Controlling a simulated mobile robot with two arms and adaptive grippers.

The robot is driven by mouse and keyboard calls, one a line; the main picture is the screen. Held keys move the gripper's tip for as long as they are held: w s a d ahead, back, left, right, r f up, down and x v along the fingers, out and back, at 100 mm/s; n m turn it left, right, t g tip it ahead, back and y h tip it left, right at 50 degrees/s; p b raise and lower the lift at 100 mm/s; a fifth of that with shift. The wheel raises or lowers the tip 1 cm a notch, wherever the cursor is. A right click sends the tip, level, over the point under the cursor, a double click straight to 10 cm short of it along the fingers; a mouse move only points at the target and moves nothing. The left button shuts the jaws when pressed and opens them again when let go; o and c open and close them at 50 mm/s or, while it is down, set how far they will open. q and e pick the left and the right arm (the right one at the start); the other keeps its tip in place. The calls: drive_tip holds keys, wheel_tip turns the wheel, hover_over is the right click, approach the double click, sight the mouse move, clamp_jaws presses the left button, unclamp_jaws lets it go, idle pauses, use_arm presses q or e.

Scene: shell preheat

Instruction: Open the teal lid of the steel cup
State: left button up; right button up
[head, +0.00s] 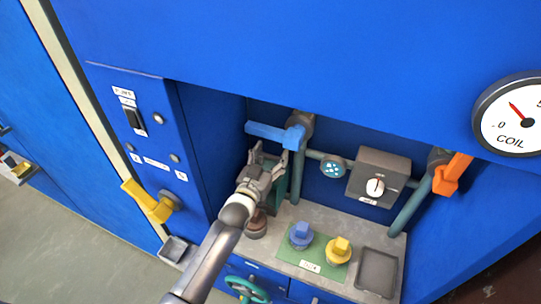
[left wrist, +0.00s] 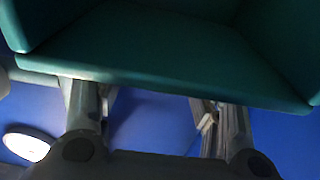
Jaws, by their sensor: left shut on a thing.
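My left gripper (head: 268,164) reaches into the recess of the blue cabinet, its fingers pointing up below the blue lever. The teal lid (head: 283,182) shows in part just behind and right of the fingers, and looks upright. In the left wrist view the teal lid (left wrist: 165,50) fills the top as a broad panel with raised sides. Its near edge crosses both fingers, and the gripper is shut on it. A brownish round body (head: 256,226) stands below the gripper, partly hidden by my arm; I cannot tell whether it is the steel cup. My right gripper is not in view.
A blue lever (head: 274,134) on a pipe is close above the gripper. Blue (head: 301,235) and yellow (head: 338,250) knobs stand on the ledge, beside a grey tray (head: 377,272).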

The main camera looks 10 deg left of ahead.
use_arm(q)
drive_tip(key=shift+s+f+b, duration=0.15)
drive_tip(key=shift+s+b, duration=0.1)
drive_tip(key=shift+b, duration=0.1)
drive_tip(key=shift+s+a+t+b, duration=0.15)
drive_tip(key=shift+s+t+b, duration=0.35)
drive_tip(key=shift+s+a+r+p, duration=0.2)
drive_tip(key=shift+s+r+p, duration=0.35)
drive_tip(key=shift+s, duration=0.35)
drive_tip(key=shift+s+a+f+t+b, duration=0.1)
drive_tip(key=shift+s+f+t+b, duration=0.15)
drive_tip(key=shift+s+b, duration=0.25)
drive_tip(key=shift+s+a+f+t+b, duration=0.1)
drive_tip(key=shift+s+t+b, duration=0.3)
drive_tip(key=shift+s, duration=0.15)
drive_tip(key=shift+s+r+t+h, duration=0.25)
drive_tip(key=shift+s+h, duration=0.05)
drive_tip(key=shift+s, duration=0.15)
